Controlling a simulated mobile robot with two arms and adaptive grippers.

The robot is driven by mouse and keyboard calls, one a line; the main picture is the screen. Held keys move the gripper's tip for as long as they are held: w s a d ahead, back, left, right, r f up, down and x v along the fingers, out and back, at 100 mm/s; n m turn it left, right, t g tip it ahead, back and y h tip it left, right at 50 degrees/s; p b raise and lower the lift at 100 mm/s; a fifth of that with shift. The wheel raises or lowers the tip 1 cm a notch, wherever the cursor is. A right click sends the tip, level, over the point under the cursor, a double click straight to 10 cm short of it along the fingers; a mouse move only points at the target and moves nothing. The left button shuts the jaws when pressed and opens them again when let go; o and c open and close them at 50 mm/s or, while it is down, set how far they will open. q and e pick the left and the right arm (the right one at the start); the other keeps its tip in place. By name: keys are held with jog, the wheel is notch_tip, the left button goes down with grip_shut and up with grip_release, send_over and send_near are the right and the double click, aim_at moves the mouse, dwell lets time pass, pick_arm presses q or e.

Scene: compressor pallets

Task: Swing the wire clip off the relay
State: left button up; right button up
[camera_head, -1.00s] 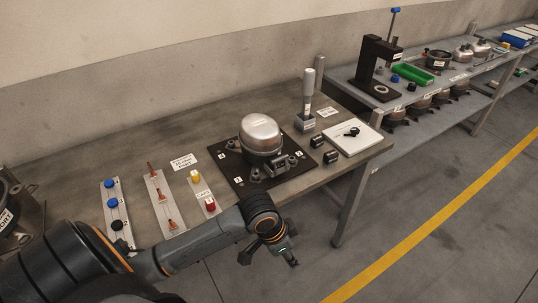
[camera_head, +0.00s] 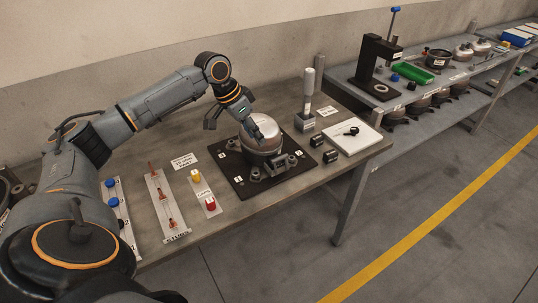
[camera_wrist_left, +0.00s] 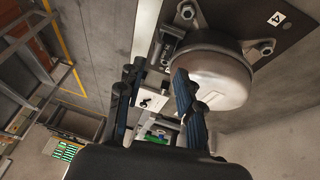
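The silver compressor dome (camera_head: 268,126) stands on a black plate (camera_head: 238,184) on the table; it also shows in the wrist view (camera_wrist_left: 222,78). A dark block (camera_wrist_left: 172,42) sits against its side in the wrist view; I cannot tell for certain that it is the relay. The wire clip is too small to make out. My left gripper (camera_head: 231,124) is above and beside the dome, at its far left, with its fingers spread. In the wrist view its fingers (camera_wrist_left: 158,98) are apart with nothing between them. My right gripper is out of view.
Strips with blue knobs (camera_head: 112,184), orange-red clamps (camera_head: 166,208) and yellow and red caps (camera_head: 203,190) lie left of the plate. A shelf with a press (camera_head: 373,67) is beyond.

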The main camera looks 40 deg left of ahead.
aim_at(272, 160)
pick_arm(q)
jog(key=p+x, duration=0.1)
jog(key=x, duration=0.9)
jog(key=shift+w+d+f+p, duration=0.1)
jog(key=shift+f+p, duration=0.15)
jog(key=shift+p, duration=0.1)
grip_shut()
